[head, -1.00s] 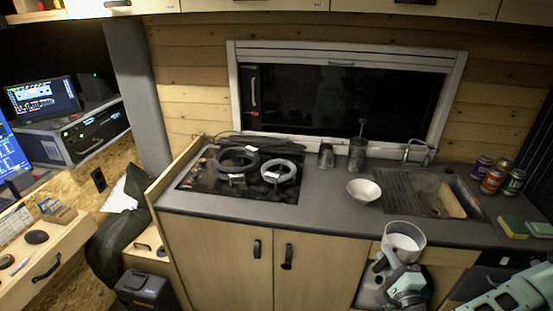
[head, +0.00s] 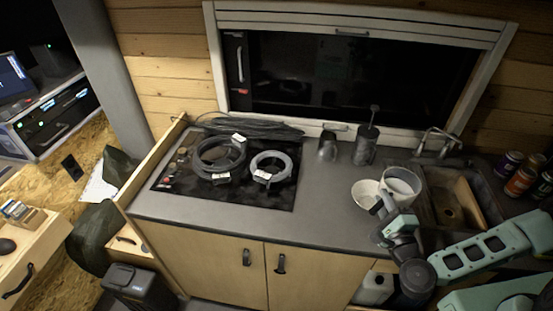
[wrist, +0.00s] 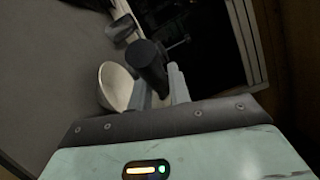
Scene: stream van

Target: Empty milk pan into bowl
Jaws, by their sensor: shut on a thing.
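The milk pan (head: 402,186) is round and pale, with light contents or a light inside. It is raised above the counter near the sink's left edge, roughly upright. My gripper (head: 386,206) is shut on the pan at its near left side; the grip itself is partly hidden. The small white bowl (head: 364,193) stands on the counter just left of the pan, which overlaps its right side in the head view. The wrist view shows a pale bowl shape (wrist: 115,86) beside my fingers (wrist: 165,92); the pan is not clear there.
A dark mug (head: 327,147) and a dark canister with a plunger (head: 365,146) stand behind the bowl. The sink (head: 453,208) and tap (head: 440,138) are right of the pan. Cable coils (head: 218,158) lie on the hob. Counter left of the bowl is clear.

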